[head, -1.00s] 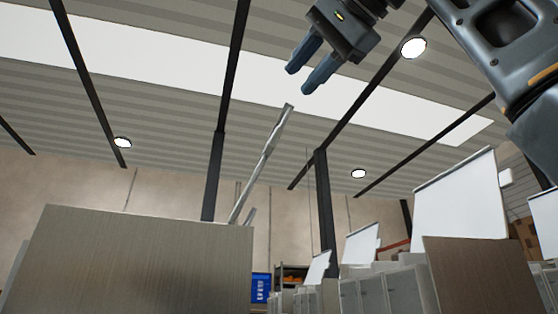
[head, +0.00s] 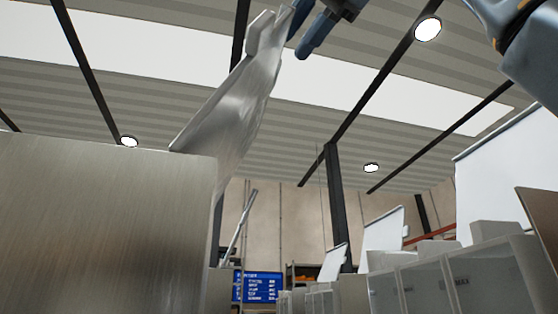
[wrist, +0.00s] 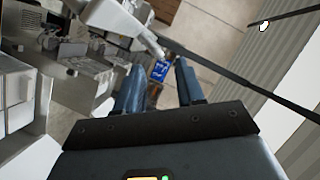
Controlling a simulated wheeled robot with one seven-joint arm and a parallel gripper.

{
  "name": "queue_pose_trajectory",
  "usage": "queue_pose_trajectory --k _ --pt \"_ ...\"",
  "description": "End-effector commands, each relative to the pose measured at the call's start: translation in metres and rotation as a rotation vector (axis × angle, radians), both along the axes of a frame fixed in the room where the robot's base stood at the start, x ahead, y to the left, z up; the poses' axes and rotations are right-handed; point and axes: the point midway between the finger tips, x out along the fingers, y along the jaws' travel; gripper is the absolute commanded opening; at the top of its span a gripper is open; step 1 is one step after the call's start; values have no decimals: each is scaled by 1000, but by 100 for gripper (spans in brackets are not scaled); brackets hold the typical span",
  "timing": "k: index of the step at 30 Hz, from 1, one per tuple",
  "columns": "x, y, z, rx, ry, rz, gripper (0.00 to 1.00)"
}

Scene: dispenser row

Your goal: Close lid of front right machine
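A brushed-metal machine (head: 100,220) fills the lower left of the head view. Its metallic lid (head: 235,105) stands raised and tilted, with a block-like handle at its top. My gripper (head: 300,36) is at the lid's upper end, its fingers just right of the edge; I cannot tell whether they touch. In the wrist view my gripper (wrist: 158,68) has its two fingers apart with nothing held between them. A pale lid edge (wrist: 125,24) crosses just beyond the fingertips there. The pictures do not label which machine is front right.
On the right, a row of clear-fronted machines (head: 440,285) has white lids raised, the nearest lid (head: 500,165) being large. Another raised lid (head: 238,225) and a blue screen (head: 256,287) are farther back. Open air lies between the two rows.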

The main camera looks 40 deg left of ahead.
Motion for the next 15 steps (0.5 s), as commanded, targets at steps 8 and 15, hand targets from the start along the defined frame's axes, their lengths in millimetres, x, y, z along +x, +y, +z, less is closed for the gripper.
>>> queue_pose_trajectory --k 8,15 --pt "16 39 -8 -3 3 1 38" --pt "24 60 -14 -2 1 0 38"
